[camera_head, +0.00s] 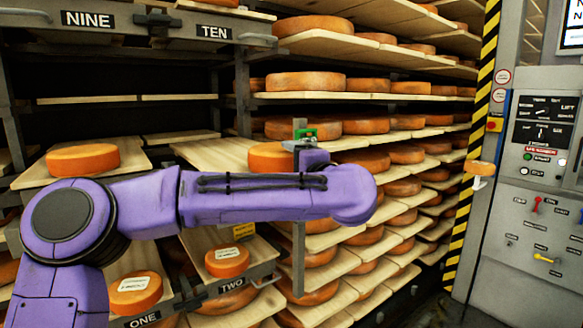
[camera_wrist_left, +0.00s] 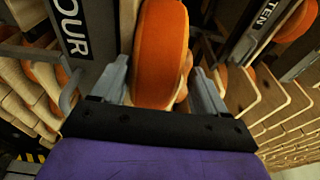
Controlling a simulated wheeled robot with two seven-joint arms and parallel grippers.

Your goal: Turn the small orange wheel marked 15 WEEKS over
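In the left wrist view an orange wheel (camera_wrist_left: 160,55) shows edge-on between the two fingers of this gripper (camera_wrist_left: 162,85). The fingers are spread, with a gap on the right side. Two small orange wheels with white labels, one on the board marked ONE (camera_head: 136,293) and one on the board marked TWO (camera_head: 227,262), sit lower down. Their label text is too small to read. My right gripper is out of view.
Wooden shelves (camera_head: 345,97) full of orange wheels run to the back right. Signs reading NINE (camera_head: 88,19) and TEN (camera_head: 214,32) mark the upper rail. A striped post (camera_head: 470,185) and a control panel (camera_head: 535,200) stand at the right.

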